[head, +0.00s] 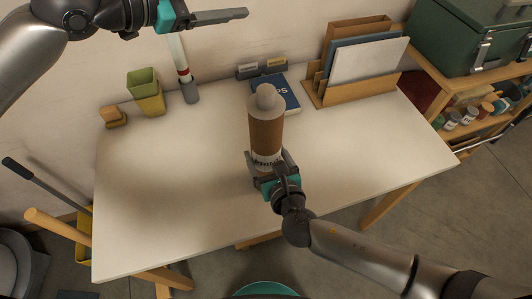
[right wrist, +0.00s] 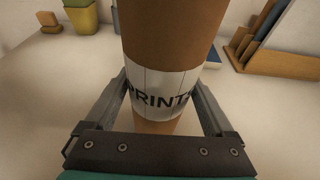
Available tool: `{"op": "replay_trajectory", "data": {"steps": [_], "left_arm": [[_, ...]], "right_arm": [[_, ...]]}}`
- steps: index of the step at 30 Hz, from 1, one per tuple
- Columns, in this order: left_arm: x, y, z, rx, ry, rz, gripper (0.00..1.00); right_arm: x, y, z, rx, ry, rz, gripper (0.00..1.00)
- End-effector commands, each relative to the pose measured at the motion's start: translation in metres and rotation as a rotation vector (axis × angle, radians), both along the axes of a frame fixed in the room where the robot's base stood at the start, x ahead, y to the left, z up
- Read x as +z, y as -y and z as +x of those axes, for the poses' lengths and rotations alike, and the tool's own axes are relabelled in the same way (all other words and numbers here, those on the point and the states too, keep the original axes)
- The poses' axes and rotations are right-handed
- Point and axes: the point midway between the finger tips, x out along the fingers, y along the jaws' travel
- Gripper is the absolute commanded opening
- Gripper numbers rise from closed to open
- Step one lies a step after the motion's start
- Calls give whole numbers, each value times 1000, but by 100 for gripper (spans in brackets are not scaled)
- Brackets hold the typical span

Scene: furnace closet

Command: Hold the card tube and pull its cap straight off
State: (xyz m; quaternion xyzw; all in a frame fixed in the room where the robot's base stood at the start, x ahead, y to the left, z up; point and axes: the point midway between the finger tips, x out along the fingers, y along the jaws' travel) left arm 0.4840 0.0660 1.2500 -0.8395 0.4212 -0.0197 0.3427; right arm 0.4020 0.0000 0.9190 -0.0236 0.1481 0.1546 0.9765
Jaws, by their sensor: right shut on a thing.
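The card tube (head: 266,135) is brown with a white label reading PRINTS, and stands roughly upright over the middle of the table. Its pale cap (head: 265,102) with a round knob is on the top end. My right gripper (head: 266,160) is shut on the tube low down, around the label, one finger on each side. The right wrist view shows the tube (right wrist: 168,30) between both fingers; its cap is out of that view. My left gripper (head: 220,16) is high at the upper left, apart from the tube, fingers pointing right, seen edge-on.
A blue book (head: 285,88) lies behind the tube. A wooden file rack (head: 355,92) stands at the back right. Green and yellow bins (head: 149,103), a wooden block (head: 113,118) and a grey holder (head: 190,92) stand at the back left. The white table's (head: 160,210) front left is clear.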

Motion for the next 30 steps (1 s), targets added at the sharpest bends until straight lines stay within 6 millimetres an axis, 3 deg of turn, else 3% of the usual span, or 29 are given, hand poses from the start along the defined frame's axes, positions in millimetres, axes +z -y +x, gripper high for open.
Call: {"op": "replay_trajectory", "data": {"steps": [3,8,13,18,23,26,30], "left_arm": [[39,13,17,-4,250,3,70],[90,34,21,-38,593,18,70],[136,64,3,-114,959,50,70],[163,98,-33,-236,1318,94,70],[167,131,-76,-397,1646,146,70],[157,149,-104,-523,1840,182,70],[129,169,-138,-735,2095,238,70]], "right_arm": [[0,0,0,-1,-1,-1,22],[0,0,0,-1,-1,-1,22],[0,1,0,-1,-1,-1,22],[0,1,0,-1,-1,-1,22],[0,1,0,-1,-1,-1,22],[0,0,0,-1,-1,-1,22],[0,1,0,-1,-1,-1,22]]}}
